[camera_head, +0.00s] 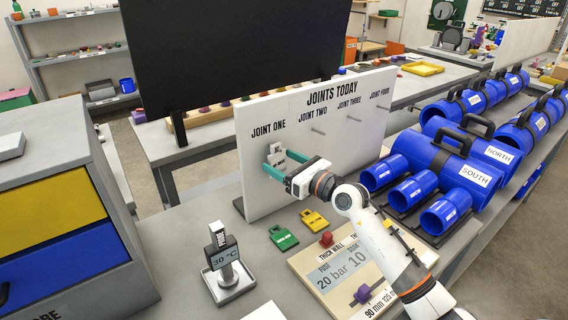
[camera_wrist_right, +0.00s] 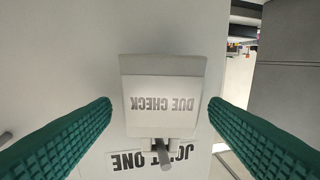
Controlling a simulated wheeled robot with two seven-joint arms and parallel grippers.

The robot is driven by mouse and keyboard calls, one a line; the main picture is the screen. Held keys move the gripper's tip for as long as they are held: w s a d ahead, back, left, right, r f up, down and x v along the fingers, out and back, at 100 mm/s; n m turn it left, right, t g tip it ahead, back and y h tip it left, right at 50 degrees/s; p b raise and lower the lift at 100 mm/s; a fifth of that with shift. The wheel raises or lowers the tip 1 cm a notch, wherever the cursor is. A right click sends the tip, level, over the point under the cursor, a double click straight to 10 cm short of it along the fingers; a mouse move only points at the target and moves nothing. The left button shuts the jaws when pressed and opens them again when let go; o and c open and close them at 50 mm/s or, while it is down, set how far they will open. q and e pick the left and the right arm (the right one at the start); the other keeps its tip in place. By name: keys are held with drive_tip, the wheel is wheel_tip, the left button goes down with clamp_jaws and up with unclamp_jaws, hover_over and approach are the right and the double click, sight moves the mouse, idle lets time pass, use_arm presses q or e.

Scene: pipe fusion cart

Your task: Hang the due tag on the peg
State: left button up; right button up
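The due tag (camera_head: 276,156), pale grey, is at the JOINT ONE place on the white board (camera_head: 262,190). In the right wrist view the tag (camera_wrist_right: 164,92) reads DUE CHECK upside down, and the JOINT ONE label is partly hidden behind its top end. The peg (camera_wrist_right: 164,157) shows at the tag's top tab and appears to pass through it; the exact fit is hard to see. My right gripper (camera_head: 285,163) is open, its green fingers on either side of the tag with gaps between. My left gripper is not in view.
A green tag (camera_head: 283,238) and a yellow tag (camera_head: 314,220) lie on the table before the board. A gauge plate (camera_head: 335,275) with a red knob lies under my right arm. A small display stand (camera_head: 222,262) is at the left, and blue pipe fittings (camera_head: 440,165) at the right.

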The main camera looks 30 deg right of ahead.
drive_tip(key=shift+s, duration=0.15)
drive_tip(key=b+v, duration=0.2)
drive_tip(key=v, duration=0.9)
drive_tip(key=shift+s+d, duration=0.15)
drive_tip(key=shift+s, duration=0.25)
drive_tip(key=shift+r, duration=0.15)
